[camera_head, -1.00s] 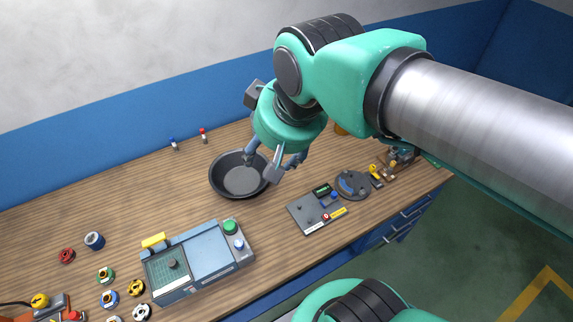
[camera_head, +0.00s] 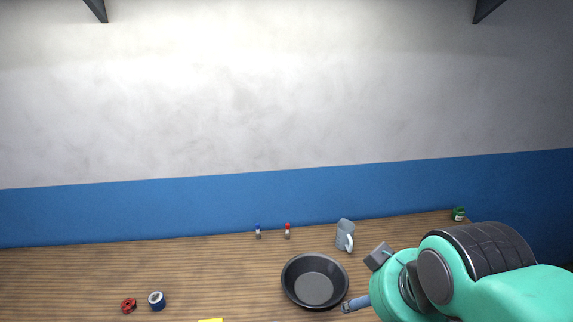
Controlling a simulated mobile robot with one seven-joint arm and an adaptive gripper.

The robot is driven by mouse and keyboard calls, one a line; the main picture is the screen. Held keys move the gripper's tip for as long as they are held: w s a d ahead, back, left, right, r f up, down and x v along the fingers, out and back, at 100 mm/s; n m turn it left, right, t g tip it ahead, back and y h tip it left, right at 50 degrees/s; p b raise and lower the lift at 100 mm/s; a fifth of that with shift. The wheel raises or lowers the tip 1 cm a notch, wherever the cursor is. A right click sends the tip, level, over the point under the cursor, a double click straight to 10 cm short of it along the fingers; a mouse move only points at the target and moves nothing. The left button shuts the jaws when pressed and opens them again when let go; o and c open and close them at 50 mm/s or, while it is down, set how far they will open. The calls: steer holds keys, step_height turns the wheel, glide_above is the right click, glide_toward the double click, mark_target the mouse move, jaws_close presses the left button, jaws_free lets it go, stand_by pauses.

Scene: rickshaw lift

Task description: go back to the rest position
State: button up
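My arm reaches in from the right edge.
A grey mug (camera_head: 345,235) stands behind the bowl. A blue-capped item (camera_head: 258,231) and a red-capped item (camera_head: 288,231) stand near the wall. A red roll (camera_head: 129,305), a blue roll (camera_head: 157,300) and a green roll (camera_head: 458,213) are on the bench (camera_head: 60,280).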

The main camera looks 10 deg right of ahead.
steer(key=shift+f+b, duration=1.05)
steer(key=shift+f, duration=0.35)
